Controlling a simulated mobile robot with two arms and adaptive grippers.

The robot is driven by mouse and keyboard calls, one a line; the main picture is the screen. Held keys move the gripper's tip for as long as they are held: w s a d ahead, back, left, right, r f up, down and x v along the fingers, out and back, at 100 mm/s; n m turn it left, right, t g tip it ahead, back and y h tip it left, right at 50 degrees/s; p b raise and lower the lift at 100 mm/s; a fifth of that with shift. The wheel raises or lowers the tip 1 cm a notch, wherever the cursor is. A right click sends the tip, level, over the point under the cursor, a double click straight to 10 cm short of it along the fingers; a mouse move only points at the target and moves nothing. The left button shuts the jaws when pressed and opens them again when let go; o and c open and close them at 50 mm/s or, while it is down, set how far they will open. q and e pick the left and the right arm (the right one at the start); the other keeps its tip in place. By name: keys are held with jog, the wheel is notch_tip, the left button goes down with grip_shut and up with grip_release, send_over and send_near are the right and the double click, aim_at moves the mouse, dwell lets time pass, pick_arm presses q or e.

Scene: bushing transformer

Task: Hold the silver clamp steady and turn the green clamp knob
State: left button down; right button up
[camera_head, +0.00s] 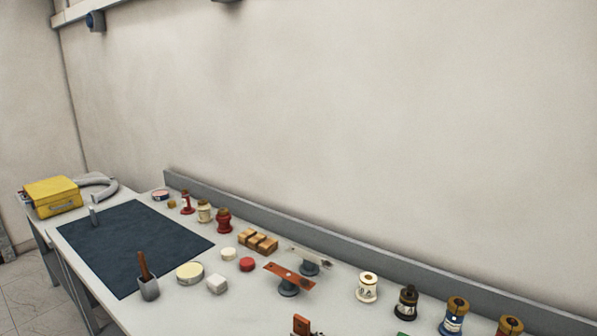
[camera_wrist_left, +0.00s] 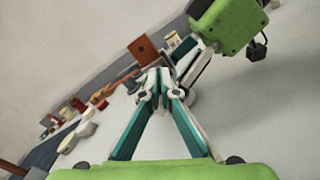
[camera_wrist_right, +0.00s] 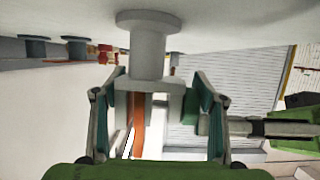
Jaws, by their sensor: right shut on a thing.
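The silver clamp (camera_wrist_right: 162,97) is a pale grey block in the right wrist view, below a grey round post (camera_wrist_right: 148,52), with an orange strip (camera_wrist_right: 138,125) showing in it. My right gripper (camera_wrist_right: 158,90) has one finger on each side of the clamp and is shut on it. A small green part (camera_wrist_right: 190,124), possibly the clamp knob, sits just left of my left gripper's fingers (camera_wrist_right: 245,128). In the left wrist view, the fingertips of my left gripper (camera_wrist_left: 159,88) are close together; what lies between them is unclear. Neither gripper shows in the head view.
The head view shows a white bench with a dark mat (camera_head: 135,245), a yellow box (camera_head: 52,197), an orange plate (camera_head: 290,276) on a grey stand, wooden blocks (camera_head: 257,241) and several spools along the back. My right gripper's green body (camera_wrist_left: 228,24) is close to my left fingers.

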pick_arm(q)
jog(key=shift+s+d+f, duration=0.1)
jog(key=shift+s+d, duration=0.05)
jog(key=shift+d, duration=0.2)
pick_arm(e)
jog(key=shift+s+a, duration=0.45)
jog(key=shift+f, duration=0.1)
jog(key=shift+d, duration=0.1)
jog(key=shift+w+d, duration=0.15)
jog(key=shift+w, duration=0.05)
pick_arm(q)
jog(key=v, duration=0.6)
jog(key=shift+r, duration=0.35)
pick_arm(e)
jog(key=shift+w+d, duration=0.1)
jog(key=shift+d, duration=0.05)
jog(key=o, duration=1.7)
jog(key=shift+w, duration=0.1)
